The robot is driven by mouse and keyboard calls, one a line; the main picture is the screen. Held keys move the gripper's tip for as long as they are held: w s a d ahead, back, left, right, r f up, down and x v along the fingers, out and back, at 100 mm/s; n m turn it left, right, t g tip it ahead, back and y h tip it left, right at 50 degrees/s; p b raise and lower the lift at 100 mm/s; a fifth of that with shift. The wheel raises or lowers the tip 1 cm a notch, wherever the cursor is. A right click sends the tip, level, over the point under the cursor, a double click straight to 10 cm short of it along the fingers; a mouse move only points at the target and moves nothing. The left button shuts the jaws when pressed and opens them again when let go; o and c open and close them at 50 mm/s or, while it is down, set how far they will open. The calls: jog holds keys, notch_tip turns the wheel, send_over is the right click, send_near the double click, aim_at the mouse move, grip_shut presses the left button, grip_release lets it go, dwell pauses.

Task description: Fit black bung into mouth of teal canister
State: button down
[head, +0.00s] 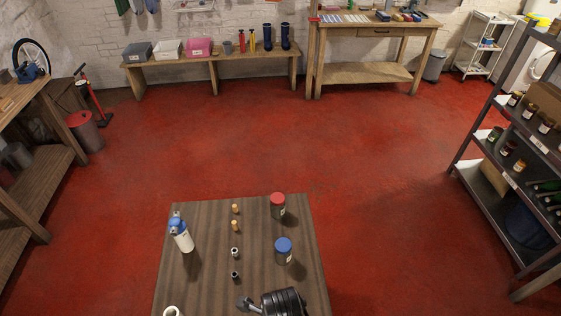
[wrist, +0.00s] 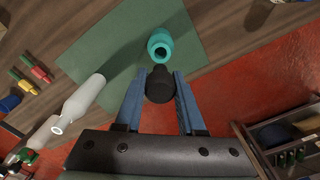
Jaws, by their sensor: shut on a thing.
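In the wrist view my gripper (wrist: 160,90) is shut on the black bung (wrist: 160,86), which sits between its two blue fingers. The teal canister (wrist: 161,42) is just beyond the bung in the picture, on a green mat (wrist: 120,38). Its open round mouth faces the camera and looks empty. The bung is close to the mouth and appears outside it; I cannot tell whether they touch. Neither the gripper, the bung nor the teal canister is visible in the head view.
In the wrist view a white bottle (wrist: 82,100) is left of my gripper, and small coloured things (wrist: 35,75) lie farther left. Red floor shows beyond the wooden surface. In the head view a wooden table (head: 200,280) holds bottles, jars and small stoppers.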

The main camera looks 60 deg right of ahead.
jog(key=shift+r+p, duration=0.1)
jog(key=shift+p, duration=0.2)
notch_tip(320, 180, down, 6)
jog(key=b, duration=0.4)
jog(key=shift+r, duration=0.1)
jog(key=shift+p, duration=0.5)
dwell(1.7)
jog(key=shift+f+b, duration=1.15)
jog(key=shift+f, duration=0.45)
jog(key=shift+c, duration=2.1)
grip_release()
notch_tip(320, 180, up, 13)
jog(key=shift+r+b, duration=0.1)
jog(key=shift+b, duration=0.55)
